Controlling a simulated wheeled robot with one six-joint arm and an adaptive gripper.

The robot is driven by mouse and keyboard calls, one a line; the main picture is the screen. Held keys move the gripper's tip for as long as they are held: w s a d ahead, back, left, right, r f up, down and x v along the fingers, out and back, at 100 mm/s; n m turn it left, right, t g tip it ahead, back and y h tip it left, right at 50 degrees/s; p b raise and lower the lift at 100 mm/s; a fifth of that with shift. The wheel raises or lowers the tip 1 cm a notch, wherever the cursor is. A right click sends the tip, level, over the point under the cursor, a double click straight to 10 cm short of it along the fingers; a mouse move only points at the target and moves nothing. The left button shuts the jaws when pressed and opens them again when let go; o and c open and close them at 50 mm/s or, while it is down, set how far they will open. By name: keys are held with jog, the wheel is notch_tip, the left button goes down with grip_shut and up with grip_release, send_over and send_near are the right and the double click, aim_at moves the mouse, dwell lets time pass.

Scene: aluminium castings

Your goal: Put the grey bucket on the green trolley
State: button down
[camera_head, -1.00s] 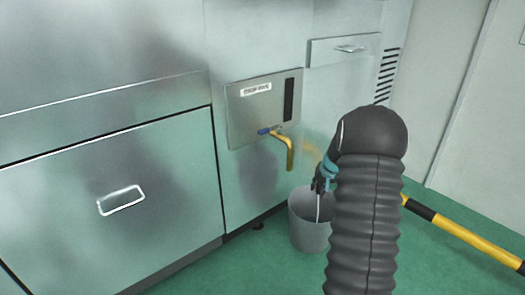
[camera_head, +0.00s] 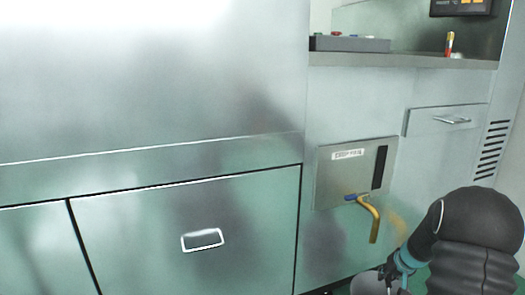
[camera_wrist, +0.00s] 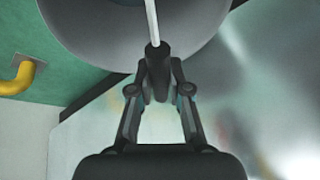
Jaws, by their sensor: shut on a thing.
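The grey bucket (camera_head: 368,285) shows only in part at the bottom edge of the head view, below the brass tap. In the wrist view the bucket (camera_wrist: 205,25) fills the top, with its thin pale handle (camera_wrist: 152,20) running down to my fingertips. My gripper (camera_wrist: 156,58) is shut on that handle. In the head view my gripper (camera_head: 396,280) is at the lower right, beside the bucket and partly cut off. Whether the bucket touches the floor cannot be seen. The green trolley is not in view.
Steel cabinets with a drawer front (camera_head: 150,235) fill the left. A brass tap (camera_head: 371,215) sticks out from a panel (camera_head: 330,185). A shelf (camera_head: 400,60) holds small items at the top right. A yellow pipe (camera_wrist: 18,78) shows in the wrist view.

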jog(key=shift+s+a+r+n+y+p, duration=0.5)
jog(key=shift+s+a+r+n+p, duration=0.8)
jog(key=shift+a, duration=5.05)
jog(key=shift+s+a+r+n+y+p, duration=0.5)
jog(key=shift+s+a+r+n+p, duration=0.75)
jog(key=shift+a, duration=5.05)
jog(key=s+f+m, duration=0.1)
jog(key=s+f, duration=0.4)
jog(key=f, duration=0.1)
jog(key=shift+f+h, duration=0.25)
jog(key=shift+h, duration=0.05)
jog(key=shift+d+m, duration=0.2)
jog(key=shift+m, duration=0.05)
